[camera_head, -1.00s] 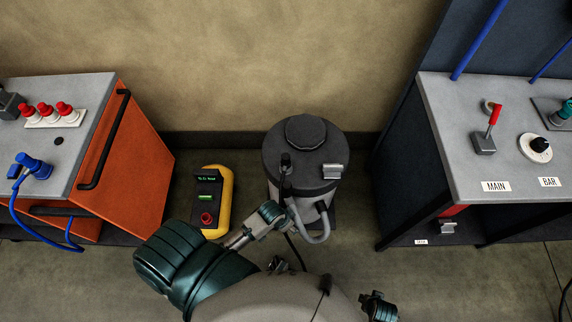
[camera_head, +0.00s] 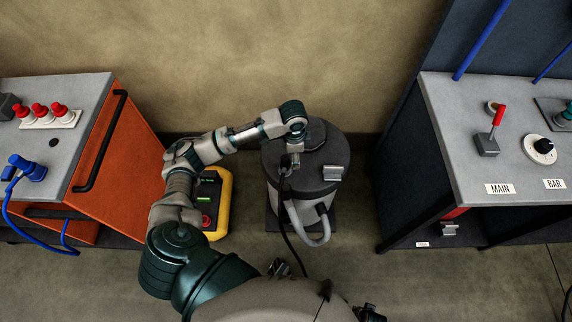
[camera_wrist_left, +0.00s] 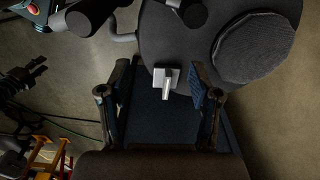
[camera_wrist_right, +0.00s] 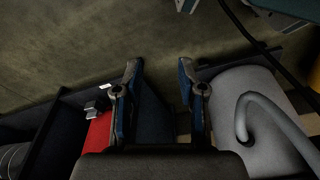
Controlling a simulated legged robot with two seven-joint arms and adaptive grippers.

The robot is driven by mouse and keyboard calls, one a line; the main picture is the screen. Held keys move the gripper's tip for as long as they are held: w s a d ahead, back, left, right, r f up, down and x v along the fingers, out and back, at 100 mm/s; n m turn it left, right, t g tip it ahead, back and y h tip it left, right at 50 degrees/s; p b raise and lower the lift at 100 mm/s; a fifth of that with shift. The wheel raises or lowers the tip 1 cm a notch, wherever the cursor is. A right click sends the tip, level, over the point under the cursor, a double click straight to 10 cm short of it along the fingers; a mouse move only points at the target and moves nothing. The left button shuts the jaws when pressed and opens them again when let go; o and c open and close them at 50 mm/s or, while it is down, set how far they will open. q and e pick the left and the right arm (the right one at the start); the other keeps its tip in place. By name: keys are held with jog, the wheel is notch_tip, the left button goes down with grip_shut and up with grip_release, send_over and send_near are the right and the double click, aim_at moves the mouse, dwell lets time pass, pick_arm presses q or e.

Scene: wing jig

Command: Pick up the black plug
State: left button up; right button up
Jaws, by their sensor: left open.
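The black plug (camera_head: 285,168) stands at the left front of the dark round lid of a grey drum (camera_head: 330,196), with a black cable hanging from it. My left arm reaches over the drum, and its hand partly covers the plug from above. In the left wrist view my left gripper (camera_wrist_left: 160,70) is open and empty, with a silver latch (camera_wrist_left: 166,80) of the drum showing between its fingers. A dark cylinder at that view's top edge looks like the plug (camera_wrist_left: 190,13), beyond the fingertips. My right gripper (camera_wrist_right: 158,66) is open and empty.
A yellow box (camera_head: 223,205) with a red button is left of the drum. An orange cabinet (camera_head: 132,165) with a blue plug (camera_head: 32,168) is further left. A grey bench (camera_head: 465,160) with a red-handled switch stands right. A grey hose (camera_head: 318,238) loops at the drum's front.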

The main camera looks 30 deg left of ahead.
pick_arm(q)
notch_tip(320, 180, up, 5)
send_over(285, 158)
jog(key=shift+n, duration=0.3)
notch_tip(285, 158, down, 11)
jog(key=shift+r+b, duration=0.1)
jog(key=shift+b, duration=1.15)
jog(key=shift+a+f, duration=0.15)
jog(key=shift+f, duration=0.45)
notch_tip(285, 158, down, 5)
jog(key=shift+w+r+b, duration=0.1)
jog(key=shift+b, duration=0.7)
grip_shut()
pick_arm(e)
notch_tip(285, 158, up, 7)
jog(key=w, duration=0.1)
jog(key=shift+w+a+r, duration=0.15)
jog(key=shift+w, duration=0.05)
